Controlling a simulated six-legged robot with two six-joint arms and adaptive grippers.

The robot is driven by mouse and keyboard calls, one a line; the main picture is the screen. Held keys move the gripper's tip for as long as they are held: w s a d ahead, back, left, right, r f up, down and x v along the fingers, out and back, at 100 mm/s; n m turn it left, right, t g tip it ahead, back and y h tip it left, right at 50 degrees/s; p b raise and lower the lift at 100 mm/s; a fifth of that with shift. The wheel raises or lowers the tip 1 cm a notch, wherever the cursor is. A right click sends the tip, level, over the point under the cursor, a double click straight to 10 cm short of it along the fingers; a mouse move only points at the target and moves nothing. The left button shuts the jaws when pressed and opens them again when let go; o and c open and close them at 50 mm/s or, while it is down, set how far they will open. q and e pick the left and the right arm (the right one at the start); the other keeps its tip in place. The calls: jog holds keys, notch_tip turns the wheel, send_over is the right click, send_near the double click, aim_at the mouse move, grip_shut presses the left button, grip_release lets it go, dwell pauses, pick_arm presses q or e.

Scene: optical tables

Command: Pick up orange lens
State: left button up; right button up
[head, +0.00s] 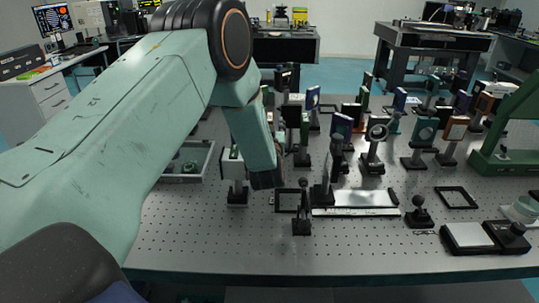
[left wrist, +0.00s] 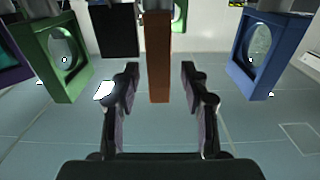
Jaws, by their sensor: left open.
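An orange plate-like piece (left wrist: 157,57), seen edge-on, stands in the middle of the left wrist view and looks like the orange lens mount. My left gripper (left wrist: 160,78) is open, with one finger on each side of the piece and a visible gap to both. I cannot tell whether the piece reaches in between the fingertips or stands beyond them. In the head view my left gripper (head: 267,178) is a dark shape below my arm, its fingers hard to make out. An orange-brown framed mount (head: 456,129) stands far to the right. My right gripper is not in view.
In the left wrist view a green mount (left wrist: 62,60) is at left and a blue mount (left wrist: 262,55) at right. Several posts and mounts crowd the optical table (head: 190,240). A grey tray (head: 207,160) lies behind my arm. The table's front left is clear.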

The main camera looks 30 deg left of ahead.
pick_arm(q)
jog(key=shift+w+a+f, duration=0.2)
jog(key=shift+w+a, duration=0.1)
jog(key=shift+w, duration=0.3)
jog(key=shift+w+a+f, duration=0.15)
jog(key=shift+w+a, duration=0.15)
jog(key=shift+w, duration=0.25)
jog(key=shift+s+d+r, duration=0.2)
jog(key=shift+s+r, duration=0.4)
jog(key=shift+r, duration=0.05)
jog(key=shift+w+a+f, duration=0.2)
jog(key=shift+w+f, duration=0.35)
jog(key=shift+w, duration=0.05)
jog(key=c, duration=0.5)
jog(key=shift+s+d+r, duration=0.15)
jog(key=shift+s+r, duration=0.3)
grip_shut()
jog(key=shift+w+f, duration=0.25)
jog(key=shift+w, duration=0.15)
jog(key=shift+s+r, duration=0.25)
jog(key=shift+r, duration=0.05)
jog(key=shift+w, duration=0.1)
